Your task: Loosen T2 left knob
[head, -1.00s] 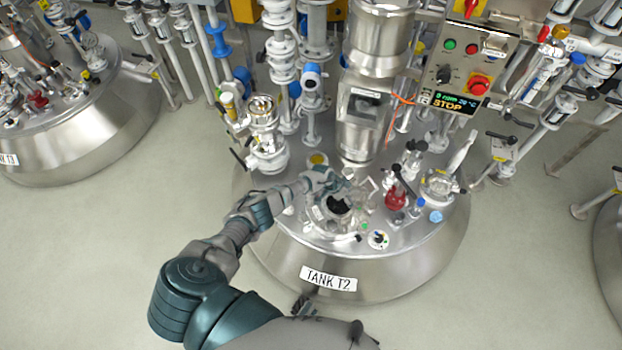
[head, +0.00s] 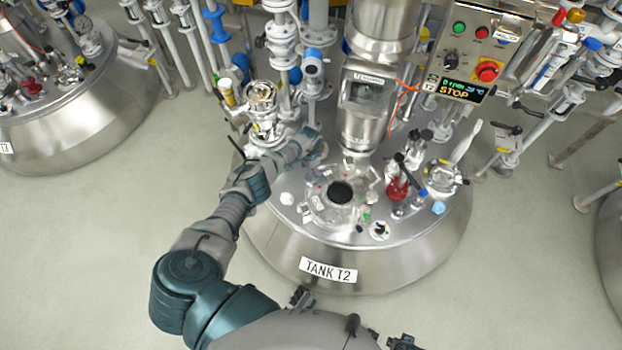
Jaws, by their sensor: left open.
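Tank T2 (head: 300,240) is a round steel vessel in the middle of the head view, with a "TANK T2" label on its front. On its lid is a round manway hatch (head: 316,212) with a dark opening or sight glass (head: 340,192) at its centre. Small fittings ring the hatch; which one is the left knob I cannot tell for sure. My left gripper (head: 316,150) is open, above the back left of the lid, behind the hatch and apart from it. It looks empty. My right gripper is not in view.
A steel column (head: 368,100) rises behind the hatch. A glass-topped white valve (head: 262,105) stands just left of my left gripper. Red-based fittings (head: 398,187) stand right of the hatch. A control box (head: 476,60) showing STOP hangs at upper right.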

